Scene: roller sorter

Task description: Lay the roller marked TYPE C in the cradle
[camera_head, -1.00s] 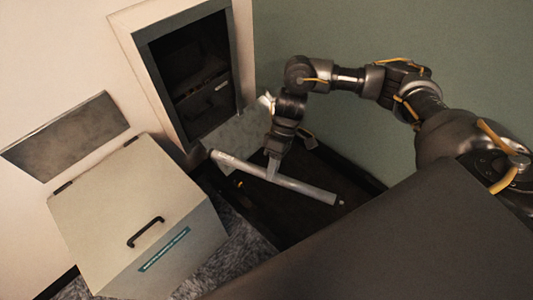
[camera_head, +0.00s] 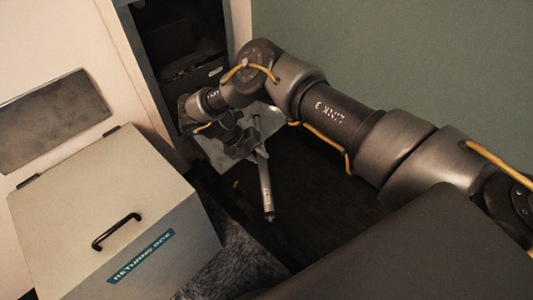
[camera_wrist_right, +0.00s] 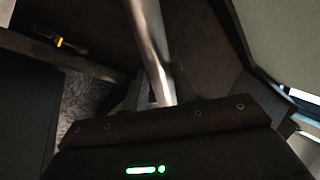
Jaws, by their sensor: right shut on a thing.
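A slim grey metal roller (camera_head: 265,182) stands out from my right gripper (camera_head: 250,150) in the head view, tilted, its near end pointing down toward the dark floor. Small marks near that end are too small to read. In the wrist view the roller (camera_wrist_right: 150,45) runs up from between the fingers of my right gripper (camera_wrist_right: 155,92), which is shut on it. My right arm covers part of the roller and the area by the wall opening. I cannot make out the cradle. My left gripper is not in view.
A pale lidded box (camera_head: 105,190) with a black handle and a "RETURNS BOX" label stands at left. A dark wall opening (camera_head: 180,35) is behind my gripper, with a grey plate (camera_head: 215,150) below it. A yellow-and-black tool (camera_wrist_right: 60,42) lies left in the wrist view.

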